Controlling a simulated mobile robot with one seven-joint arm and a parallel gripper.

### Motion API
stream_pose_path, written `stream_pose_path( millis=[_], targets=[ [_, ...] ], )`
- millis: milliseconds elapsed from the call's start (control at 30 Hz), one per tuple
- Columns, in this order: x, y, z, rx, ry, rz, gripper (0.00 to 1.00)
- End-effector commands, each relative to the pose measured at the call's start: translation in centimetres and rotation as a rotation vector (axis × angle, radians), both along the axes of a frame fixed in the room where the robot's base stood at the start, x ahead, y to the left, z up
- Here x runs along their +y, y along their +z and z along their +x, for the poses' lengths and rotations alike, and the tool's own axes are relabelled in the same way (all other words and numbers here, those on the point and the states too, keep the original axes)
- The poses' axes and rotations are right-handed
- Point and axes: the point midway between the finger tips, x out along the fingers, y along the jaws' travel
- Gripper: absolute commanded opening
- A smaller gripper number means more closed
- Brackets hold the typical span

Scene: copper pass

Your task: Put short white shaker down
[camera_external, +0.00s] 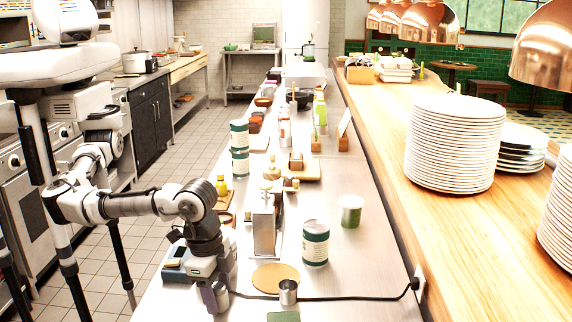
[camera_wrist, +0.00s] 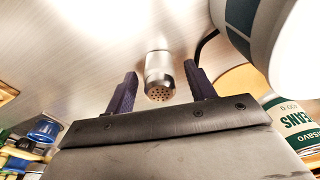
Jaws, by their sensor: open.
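A short pale shaker (camera_wrist: 159,70) with a perforated metal top shows in the wrist view, between the two fingers. My gripper (camera_wrist: 161,68) is open, with a visible gap between the shaker and each finger. The shaker appears to rest on the brushed steel counter (camera_wrist: 90,50). In the external view my gripper (camera_external: 215,298) is low over the near left part of the counter. There the fingers mostly hide the spot, and I cannot clearly make out the shaker.
A small metal cup (camera_external: 288,292) stands right of my gripper, by a round tan board (camera_external: 275,274) and a black cable. A green-and-white can (camera_external: 315,243) and a steel box-like holder (camera_external: 265,228) stand behind. Plate stacks (camera_external: 452,145) stand on the wooden ledge.

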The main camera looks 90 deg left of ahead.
Motion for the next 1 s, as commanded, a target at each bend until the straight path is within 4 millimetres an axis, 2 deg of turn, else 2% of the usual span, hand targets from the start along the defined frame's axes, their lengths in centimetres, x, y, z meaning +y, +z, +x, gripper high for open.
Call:
stream_pose_path(
  millis=[167, 400, 600, 800, 1000],
  targets=[
    [0.0, 1.7, -0.1, -0.003, 0.0, -0.002, 0.55],
    [0.1, 6.9, -0.7, -0.003, -0.001, -0.001, 0.55],
    [0.2, 10.5, -1.2, -0.001, 0.0, -0.001, 0.55],
    [0.3, 12.0, -1.4, 0.0, 0.0, 0.0, 0.55],
    [0.3, 12.2, -1.4, 0.0, 0.0, 0.0, 0.55]
  ],
)
